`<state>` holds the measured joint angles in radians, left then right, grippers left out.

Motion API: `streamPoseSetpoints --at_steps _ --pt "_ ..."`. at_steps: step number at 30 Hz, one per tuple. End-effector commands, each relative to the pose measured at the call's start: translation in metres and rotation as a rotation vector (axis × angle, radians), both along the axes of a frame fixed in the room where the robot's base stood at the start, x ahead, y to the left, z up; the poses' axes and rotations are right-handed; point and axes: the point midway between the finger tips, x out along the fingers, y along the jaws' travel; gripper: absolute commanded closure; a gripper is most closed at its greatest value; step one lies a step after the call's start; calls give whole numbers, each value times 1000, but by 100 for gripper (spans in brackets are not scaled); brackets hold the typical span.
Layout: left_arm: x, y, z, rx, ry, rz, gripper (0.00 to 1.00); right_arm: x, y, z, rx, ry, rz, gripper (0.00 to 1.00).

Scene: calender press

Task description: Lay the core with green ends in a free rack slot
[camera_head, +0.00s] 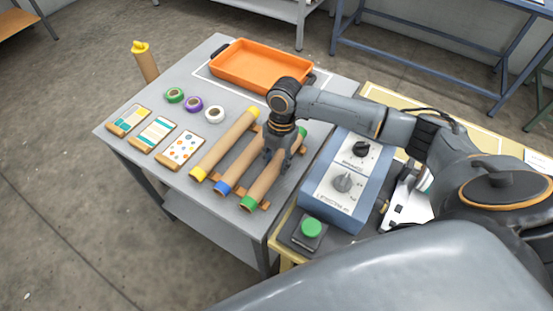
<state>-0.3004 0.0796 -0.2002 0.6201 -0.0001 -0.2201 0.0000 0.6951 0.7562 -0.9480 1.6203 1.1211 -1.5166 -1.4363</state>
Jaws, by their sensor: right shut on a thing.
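The core with green ends (263,185) is a brown tube lying lengthwise at the right of the wooden rack (265,206). My right gripper (278,156) is above its middle, pointing down, shut on it. Whether this core rests on the rack or is just above it, I cannot tell. To its left, a core with a blue end (238,165) and a core with yellow ends (226,143) lie parallel on the rack. My gripper hides the far part of the blue-ended core. My left gripper is out of view.
The grey table (180,183) also holds an orange tray (240,85), green, purple and white tape rolls (214,114), and three sample cards (156,133). A blue control box (326,205) and green button (312,228) stand close right. An upright yellow-topped tube (146,65) is at the far left edge.

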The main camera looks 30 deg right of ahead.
Motion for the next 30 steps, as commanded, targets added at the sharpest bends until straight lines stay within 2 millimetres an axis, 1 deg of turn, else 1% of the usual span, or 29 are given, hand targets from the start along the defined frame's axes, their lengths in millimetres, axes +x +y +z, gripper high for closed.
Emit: streamPoseSetpoints --at_steps 5,6,8,9,18,22,26,30 --pt "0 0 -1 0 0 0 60 0 0 -3 0 0 0 94" --pt "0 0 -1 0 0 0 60 0 0 -3 0 0 -1 59" --pt "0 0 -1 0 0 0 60 0 0 -3 0 0 0 47" --pt "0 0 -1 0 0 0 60 0 0 -3 0 0 0 39" --pt "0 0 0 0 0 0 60 0 0 -2 0 0 0 39" --pt "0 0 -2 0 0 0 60 1 -1 6 1 -3 0 39" --pt "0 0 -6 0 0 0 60 3 -4 27 0 -5 0 39" --pt "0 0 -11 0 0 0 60 6 -8 58 1 -5 0 39"
